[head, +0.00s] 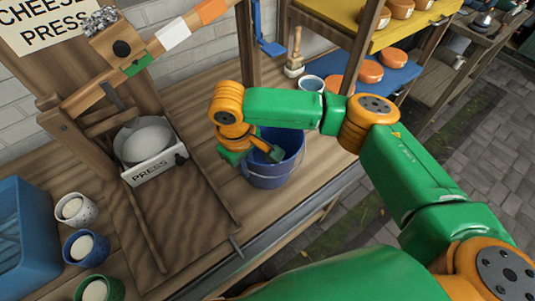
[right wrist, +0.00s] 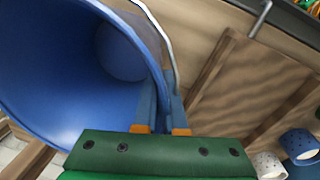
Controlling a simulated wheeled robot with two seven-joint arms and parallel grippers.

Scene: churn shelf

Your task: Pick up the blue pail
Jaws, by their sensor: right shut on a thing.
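The blue pail (head: 272,178) is at the front edge of the wooden bench, right of the cheese press. It looks upright; I cannot tell whether its base touches the bench. My right gripper (head: 250,152) reaches in from above and hides part of its rim. In the right wrist view, the pail's open mouth (right wrist: 60,75) fills the left side. There my right gripper (right wrist: 161,115) is shut on the pail's wall, one finger on each side, with the grey wire handle close by. My left gripper is not in view.
The wooden press (head: 150,165) with its labelled tray stands left of the pail. Several speckled cups (head: 85,248) and a blue crate (head: 32,238) are at the far left. A wooden post, a white-and-blue cup (head: 311,83) and shelves with cheeses (head: 369,72) are behind.

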